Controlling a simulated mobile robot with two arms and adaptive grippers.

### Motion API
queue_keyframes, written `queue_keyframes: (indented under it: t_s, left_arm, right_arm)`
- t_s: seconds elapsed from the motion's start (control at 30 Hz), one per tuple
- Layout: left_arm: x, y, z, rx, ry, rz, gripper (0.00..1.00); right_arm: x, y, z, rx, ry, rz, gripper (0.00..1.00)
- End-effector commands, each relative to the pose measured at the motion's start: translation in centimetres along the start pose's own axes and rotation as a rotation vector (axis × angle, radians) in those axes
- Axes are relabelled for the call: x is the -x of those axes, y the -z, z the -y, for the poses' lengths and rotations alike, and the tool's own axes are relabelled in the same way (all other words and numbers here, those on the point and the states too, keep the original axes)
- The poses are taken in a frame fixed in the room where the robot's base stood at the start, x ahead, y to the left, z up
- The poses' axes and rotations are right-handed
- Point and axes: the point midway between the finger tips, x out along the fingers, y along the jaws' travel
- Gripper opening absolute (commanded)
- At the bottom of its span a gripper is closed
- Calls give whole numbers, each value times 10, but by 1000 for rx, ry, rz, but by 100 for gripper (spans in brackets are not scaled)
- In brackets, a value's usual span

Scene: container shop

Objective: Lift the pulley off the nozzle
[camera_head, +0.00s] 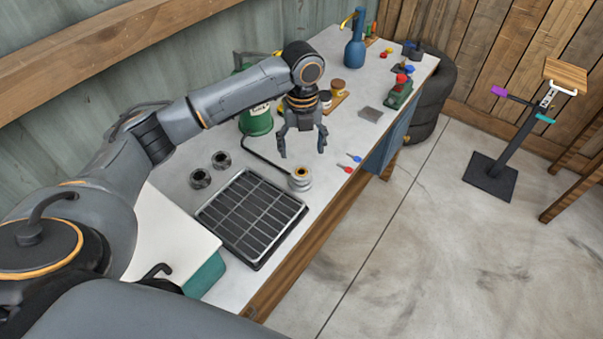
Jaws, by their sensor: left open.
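A small silver, ring-shaped pulley (299,184) with an orange-yellow top sits near the front edge of the workbench. A thin black tube from the green canister (257,122) runs to it. The nozzle at the tube's end cannot be told apart from the pulley at this size. My left gripper (301,152) points down with its fingers spread apart and nothing between them. In the picture it is just above the pulley and appears apart from it. My right gripper is not in view.
A black gridded tray (252,217) lies left of the pulley, with two dark rings (211,169) behind it. A blue bottle (355,52) stands at the far end. The floor (400,240) is open at right.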

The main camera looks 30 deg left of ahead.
Motion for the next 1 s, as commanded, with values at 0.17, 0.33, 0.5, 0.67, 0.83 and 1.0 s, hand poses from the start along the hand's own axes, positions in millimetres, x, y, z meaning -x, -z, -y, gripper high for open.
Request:
queue_keyframes:
  t_s: [0.17, 0.33, 0.5, 0.67, 0.83, 1.0]
  left_arm:
    - [-30, 1, 0, -1, -1, -2, 73]
    - [-42, 0, 0, -1, 1, -1, 73]
    - [-61, -2, -1, 0, -3, -3, 73]
    - [-85, -3, 0, 0, -1, -2, 73]
    - [-94, -4, 0, -2, 0, 1, 73]
    - [-94, -4, 0, -2, 1, 1, 73]
  right_arm:
    - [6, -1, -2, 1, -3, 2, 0]
    - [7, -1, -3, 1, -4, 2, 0]
    - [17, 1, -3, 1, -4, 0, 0]
    - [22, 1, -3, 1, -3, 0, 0]
    - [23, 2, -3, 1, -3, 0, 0]
    - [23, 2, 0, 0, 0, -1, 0]
